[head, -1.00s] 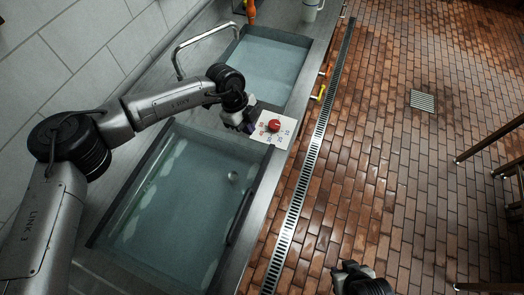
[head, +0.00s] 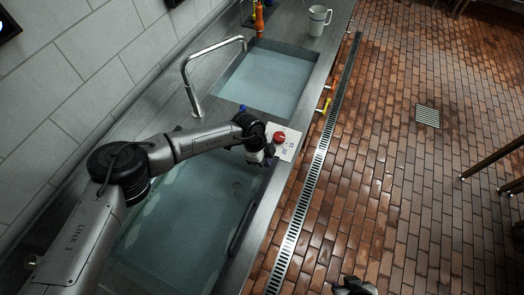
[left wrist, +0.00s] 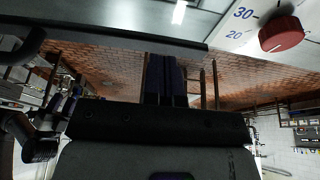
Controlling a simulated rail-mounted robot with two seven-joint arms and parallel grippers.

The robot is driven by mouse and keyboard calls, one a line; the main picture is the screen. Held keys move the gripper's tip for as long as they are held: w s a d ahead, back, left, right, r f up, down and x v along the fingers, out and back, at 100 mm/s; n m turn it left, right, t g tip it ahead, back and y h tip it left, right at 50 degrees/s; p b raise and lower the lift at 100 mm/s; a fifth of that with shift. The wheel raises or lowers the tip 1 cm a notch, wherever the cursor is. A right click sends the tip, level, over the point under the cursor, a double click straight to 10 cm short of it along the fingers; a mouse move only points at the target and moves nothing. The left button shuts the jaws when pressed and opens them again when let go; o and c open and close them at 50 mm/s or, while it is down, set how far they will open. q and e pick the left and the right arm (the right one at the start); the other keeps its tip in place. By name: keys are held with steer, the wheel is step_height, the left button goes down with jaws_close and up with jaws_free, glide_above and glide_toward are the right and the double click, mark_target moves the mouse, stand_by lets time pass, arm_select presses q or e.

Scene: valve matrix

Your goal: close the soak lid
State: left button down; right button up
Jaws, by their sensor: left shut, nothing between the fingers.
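The near basin (head: 165,240) is a large sunken tank of greenish water in the steel counter. A long dark bar (head: 243,228), perhaps the soak lid's handle, runs along its right edge. I cannot clearly tell a see-through lid panel from the water. My left gripper (head: 268,160) is above the basin's far right corner, just in front of the dial plate. Its fingers are together and empty in the left wrist view (left wrist: 165,78). My right gripper (head: 352,287) is cut off at the bottom edge over the floor, and its fingers are unclear.
A red dial knob (head: 279,138) on a white numbered plate is close beside my left gripper; it also shows in the left wrist view (left wrist: 281,34). A curved faucet (head: 190,75), second basin (head: 265,80), yellow lever (head: 326,105) and white jug (head: 319,20) are beyond. Brick floor lies right.

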arm_select(q)
steer(key=shift+x, duration=0.85)
steer(key=shift+w+a+f, duration=0.1)
steer(key=shift+a+f, duration=0.05)
steer(key=shift+f, duration=0.25)
